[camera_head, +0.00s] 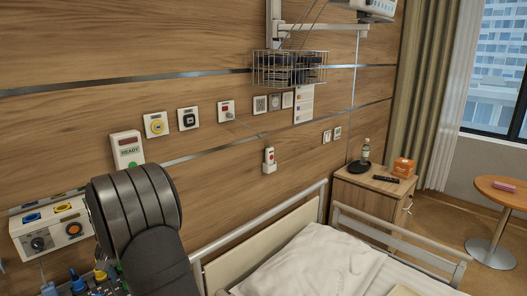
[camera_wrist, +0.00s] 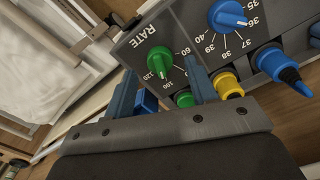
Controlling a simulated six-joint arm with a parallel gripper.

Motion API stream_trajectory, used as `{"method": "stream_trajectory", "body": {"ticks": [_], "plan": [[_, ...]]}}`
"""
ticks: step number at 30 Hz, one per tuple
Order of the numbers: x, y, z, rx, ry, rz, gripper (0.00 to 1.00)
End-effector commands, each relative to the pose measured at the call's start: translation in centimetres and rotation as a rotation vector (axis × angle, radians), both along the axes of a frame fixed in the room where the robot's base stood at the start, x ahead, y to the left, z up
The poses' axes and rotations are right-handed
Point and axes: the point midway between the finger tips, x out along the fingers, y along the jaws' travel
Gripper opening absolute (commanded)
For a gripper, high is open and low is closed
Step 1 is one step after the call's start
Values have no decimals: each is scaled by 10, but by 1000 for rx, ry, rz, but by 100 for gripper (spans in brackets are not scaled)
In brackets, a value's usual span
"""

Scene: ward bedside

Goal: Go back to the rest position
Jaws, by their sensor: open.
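My gripper (camera_wrist: 162,95) shows at the bottom of the wrist view, with two blue-grey fingers spread apart and nothing held between them. Just beyond the fingers is a dark grey control panel (camera_wrist: 192,28). It carries a green RATE knob (camera_wrist: 159,61) and a blue knob (camera_wrist: 227,16) with a scale in the thirties. A yellow connector (camera_wrist: 228,85) sits close beside the right finger, and I cannot tell whether they touch. In the head view my dark arm rises at the lower left, and the gripper itself is hidden there.
A bed with a white pillow (camera_head: 312,258) and pale rails (camera_head: 390,240) stands at the lower middle. A wooden bedside cabinet (camera_head: 366,199) holds a bottle, a remote and an orange box. A wall box (camera_head: 50,230) is close left of my arm. A wire basket (camera_head: 288,70) hangs above.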

Motion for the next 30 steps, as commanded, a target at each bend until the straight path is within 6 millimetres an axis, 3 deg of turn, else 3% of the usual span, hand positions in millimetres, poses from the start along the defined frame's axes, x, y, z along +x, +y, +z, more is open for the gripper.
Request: {"method": "stream_trajectory", "body": {"ticks": [3,30], "plan": [[-1,-1,-22,-2,2,11,52],[0,0,-18,0,0,754,52]]}}
